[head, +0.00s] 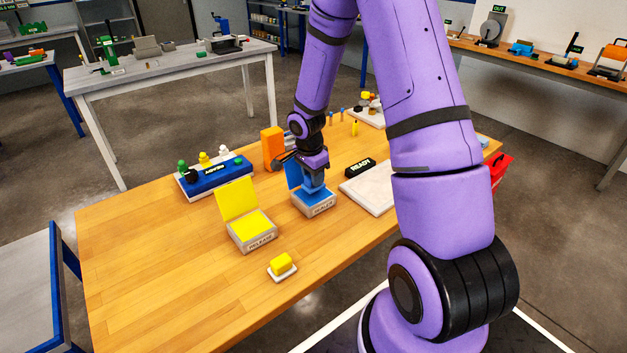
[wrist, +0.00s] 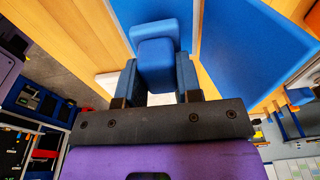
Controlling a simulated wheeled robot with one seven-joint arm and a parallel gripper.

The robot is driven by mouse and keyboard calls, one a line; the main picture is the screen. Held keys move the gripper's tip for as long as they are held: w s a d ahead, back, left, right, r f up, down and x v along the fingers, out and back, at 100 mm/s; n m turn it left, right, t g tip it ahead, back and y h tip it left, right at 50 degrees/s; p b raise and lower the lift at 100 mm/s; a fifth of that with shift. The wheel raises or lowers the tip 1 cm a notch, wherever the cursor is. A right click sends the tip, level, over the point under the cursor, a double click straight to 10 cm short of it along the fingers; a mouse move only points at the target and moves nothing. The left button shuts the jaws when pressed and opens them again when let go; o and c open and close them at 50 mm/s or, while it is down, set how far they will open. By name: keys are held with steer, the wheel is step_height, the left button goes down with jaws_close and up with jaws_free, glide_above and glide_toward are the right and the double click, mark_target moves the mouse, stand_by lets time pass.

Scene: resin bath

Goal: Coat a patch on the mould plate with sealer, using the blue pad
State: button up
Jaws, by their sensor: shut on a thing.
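My gripper (head: 313,172) is shut on the blue pad (head: 312,184) and points down over the open box labelled SEALER (head: 317,208). The box has a blue raised lid (head: 293,176). I cannot tell whether the pad touches the surface inside. In the wrist view the blue pad (wrist: 156,55) sits between the two fingers of my gripper (wrist: 157,80), with a large blue surface beside it. The mould plate (head: 372,190), a pale flat slab, lies just right of the box, partly hidden by my arm.
A yellow open box labelled RELEASE (head: 252,243) stands to the left, with a yellow pad (head: 281,263) in front. An orange block (head: 272,148) and a black READY sign (head: 360,168) stand behind. A blue READY unit (head: 218,176) is at back left. The table's front left is clear.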

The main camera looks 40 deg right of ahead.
steer(key=shift+r, duration=2.25)
